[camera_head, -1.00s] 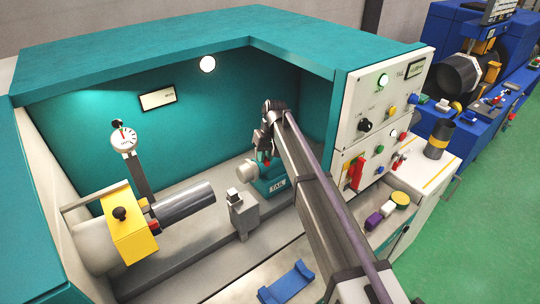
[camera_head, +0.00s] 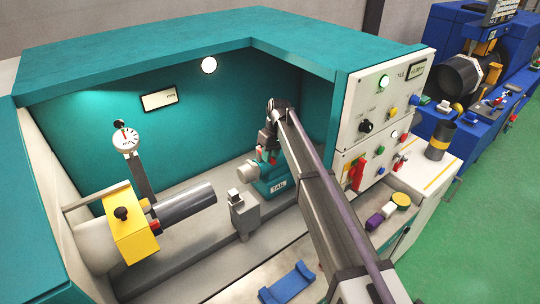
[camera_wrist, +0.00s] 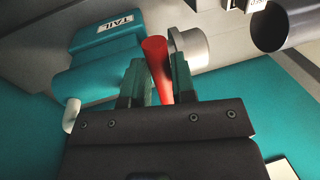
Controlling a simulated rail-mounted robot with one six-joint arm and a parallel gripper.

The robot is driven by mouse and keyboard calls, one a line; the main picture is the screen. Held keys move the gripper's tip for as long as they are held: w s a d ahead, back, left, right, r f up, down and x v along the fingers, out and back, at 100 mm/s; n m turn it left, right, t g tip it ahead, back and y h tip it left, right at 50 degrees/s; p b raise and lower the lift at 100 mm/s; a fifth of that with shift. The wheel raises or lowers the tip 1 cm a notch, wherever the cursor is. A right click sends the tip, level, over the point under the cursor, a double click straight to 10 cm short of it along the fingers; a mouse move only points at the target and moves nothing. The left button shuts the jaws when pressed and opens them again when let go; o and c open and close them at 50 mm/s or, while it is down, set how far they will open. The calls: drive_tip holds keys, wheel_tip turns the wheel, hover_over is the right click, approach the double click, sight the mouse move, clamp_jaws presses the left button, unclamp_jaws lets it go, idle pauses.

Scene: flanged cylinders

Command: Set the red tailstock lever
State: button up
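The red tailstock lever (camera_wrist: 157,68) shows in the wrist view as a slightly tilted rod between the two green fingers of my gripper (camera_wrist: 161,75). It nearly fills the gap, and I cannot tell whether both fingers press on it. Its lower end is hidden by the gripper body. The teal tailstock (camera_wrist: 105,57) with its TAIL label is beside the left finger, and its light grey quill (camera_wrist: 190,48) is by the right finger. In the head view, my gripper (camera_head: 269,150) is at the tailstock (camera_head: 270,187), with a little red showing below it.
A grey block (camera_head: 243,214) stands on the bed left of the tailstock. The yellow-clamped chuck (camera_head: 130,224) and bar (camera_head: 187,205) are further left, with a dial gauge (camera_head: 126,138) behind. A control panel (camera_head: 385,112) is at the right. A blue cradle (camera_head: 287,283) lies in front.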

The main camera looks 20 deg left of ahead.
drive_tip(key=o, duration=0.4)
drive_tip(key=r+p, duration=0.3)
drive_tip(key=w+r+p, duration=0.1)
drive_tip(key=r+p, duration=0.3)
drive_tip(key=d+r+p, duration=0.1)
drive_tip(key=r+p, duration=0.2)
drive_tip(key=shift+w+d+r+p, duration=0.1)
drive_tip(key=shift+w+r+p, duration=0.2)
drive_tip(key=shift+w, duration=0.05)
drive_tip(key=s+d+f+m+b, duration=0.3)
drive_tip(key=s+d+f+b, duration=0.3)
drive_tip(key=d, duration=0.9)
drive_tip(key=s+d+f+m+t+b, duration=0.1)
drive_tip(key=s+d+f+m+b, duration=0.3)
drive_tip(key=s+d, duration=0.7)
drive_tip(key=s+d+f+m+h+b, duration=0.1)
drive_tip(key=s+d+f+m+b, duration=0.3)
drive_tip(key=d, duration=1.5)
drive_tip(key=shift+s+d+f+t+b, duration=0.15)
drive_tip(key=shift+s+f+t+b, duration=0.05)
drive_tip(key=shift+s+f+b, duration=1)
drive_tip(key=shift+s+d+f+t+b, duration=0.2)
drive_tip(key=shift+s+f+b, duration=0.75)
drive_tip(key=shift+s, duration=0.35)
